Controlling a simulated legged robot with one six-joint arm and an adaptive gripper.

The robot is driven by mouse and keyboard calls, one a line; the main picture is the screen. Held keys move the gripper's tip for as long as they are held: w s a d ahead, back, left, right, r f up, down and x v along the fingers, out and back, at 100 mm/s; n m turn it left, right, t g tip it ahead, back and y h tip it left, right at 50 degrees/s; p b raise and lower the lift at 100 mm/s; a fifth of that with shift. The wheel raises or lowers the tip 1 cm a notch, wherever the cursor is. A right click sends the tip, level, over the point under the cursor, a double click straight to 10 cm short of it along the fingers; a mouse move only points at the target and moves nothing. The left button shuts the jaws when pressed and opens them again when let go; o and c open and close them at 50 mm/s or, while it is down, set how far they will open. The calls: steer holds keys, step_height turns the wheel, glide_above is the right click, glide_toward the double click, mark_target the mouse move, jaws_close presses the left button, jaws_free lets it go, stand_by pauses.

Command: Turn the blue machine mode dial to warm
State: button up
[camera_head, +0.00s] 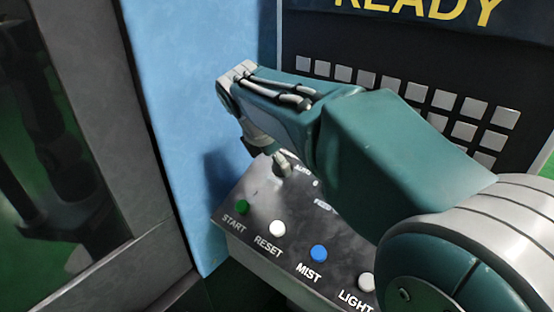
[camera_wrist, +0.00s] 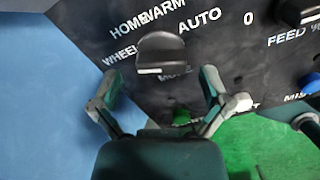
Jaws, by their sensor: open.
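The mode dial (camera_wrist: 162,53) is a round dark knob with a raised grip bar, at the upper middle of the wrist view. The labels WHEEL, HOME, WARM and AUTO arc around it. Whether the fingertips touch the panel is unclear. The blue machine (camera_head: 185,100) bears the dark sloped panel (camera_head: 258,192). In the head view my arm hides much of the panel.
The panel's front row has a green START button (camera_head: 242,207), a white RESET button (camera_head: 278,228), a blue MIST button (camera_head: 319,253) and a white LIGHT button (camera_head: 367,282). A keypad (camera_head: 408,92) lies behind my arm. Another knob (camera_wrist: 299,12) stands near FEED.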

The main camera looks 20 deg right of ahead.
steer(key=shift+w+d+f, duration=0.1)
steer(key=shift+d+f, duration=0.05)
steer(key=shift+f, duration=0.05)
steer(key=shift+c, duration=0.3)
steer(key=c, duration=1.1)
